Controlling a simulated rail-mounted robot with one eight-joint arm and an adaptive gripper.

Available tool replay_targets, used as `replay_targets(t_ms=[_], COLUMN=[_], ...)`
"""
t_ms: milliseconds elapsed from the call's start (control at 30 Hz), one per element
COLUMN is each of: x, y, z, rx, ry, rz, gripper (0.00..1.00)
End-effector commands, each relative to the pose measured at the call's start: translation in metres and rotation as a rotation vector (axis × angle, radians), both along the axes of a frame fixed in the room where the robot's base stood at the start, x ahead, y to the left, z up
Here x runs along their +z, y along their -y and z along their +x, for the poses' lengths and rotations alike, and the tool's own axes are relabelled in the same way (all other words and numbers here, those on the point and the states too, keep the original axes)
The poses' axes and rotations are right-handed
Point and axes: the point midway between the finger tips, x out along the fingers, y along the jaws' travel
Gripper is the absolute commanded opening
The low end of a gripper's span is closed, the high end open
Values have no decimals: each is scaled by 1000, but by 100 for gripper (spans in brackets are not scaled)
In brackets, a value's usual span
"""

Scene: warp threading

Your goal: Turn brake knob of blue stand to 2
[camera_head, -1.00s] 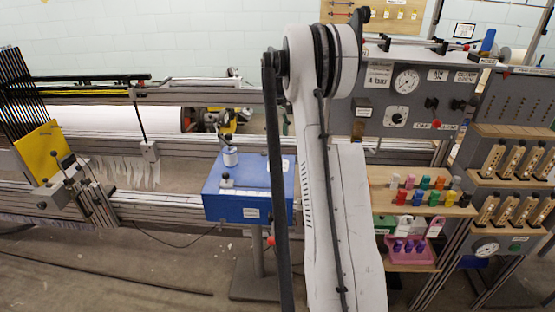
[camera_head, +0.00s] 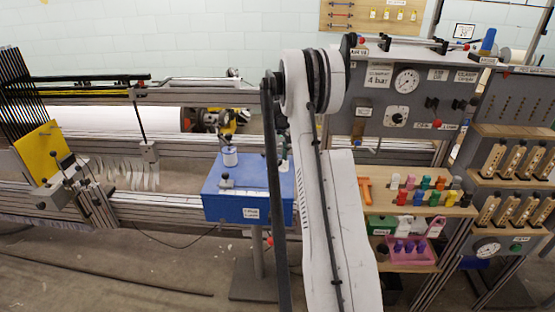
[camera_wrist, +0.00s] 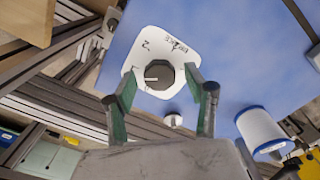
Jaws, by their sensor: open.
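The blue stand (camera_head: 222,205) is a blue box on a post, left of my arm in the head view; its blue face (camera_wrist: 225,50) fills much of the wrist view. The brake knob (camera_wrist: 158,75) is dark and many-sided, with a white pointer line toward the picture's left. It sits on a white dial plate (camera_wrist: 176,36) with a brake label and a 2 at its upper left. My gripper (camera_wrist: 160,71) is open, one green-padded finger on each side of the knob. Contact with the knob is not clear. My arm hides the gripper in the head view.
A white spool with a blue rim (camera_wrist: 262,130) stands near the right finger; a spool (camera_head: 230,157) and a small lever (camera_head: 226,181) show on the stand. A loom frame lies behind. A shelf (camera_head: 400,201) with coloured pieces and a gauge panel (camera_head: 380,135) are at right.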

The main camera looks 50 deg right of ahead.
Motion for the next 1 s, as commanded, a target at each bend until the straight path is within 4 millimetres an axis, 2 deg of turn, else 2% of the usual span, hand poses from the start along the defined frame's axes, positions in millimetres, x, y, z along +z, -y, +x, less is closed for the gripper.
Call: replay_targets(t_ms=[100,433,767,1000], x=[0,0,0,-1], y=[0,0,0,0], z=[0,0,0,0], rx=[0,0,-53,-208], ry=[0,0,0,0], rz=[0,0,0,0], gripper=[47,4,4,4])
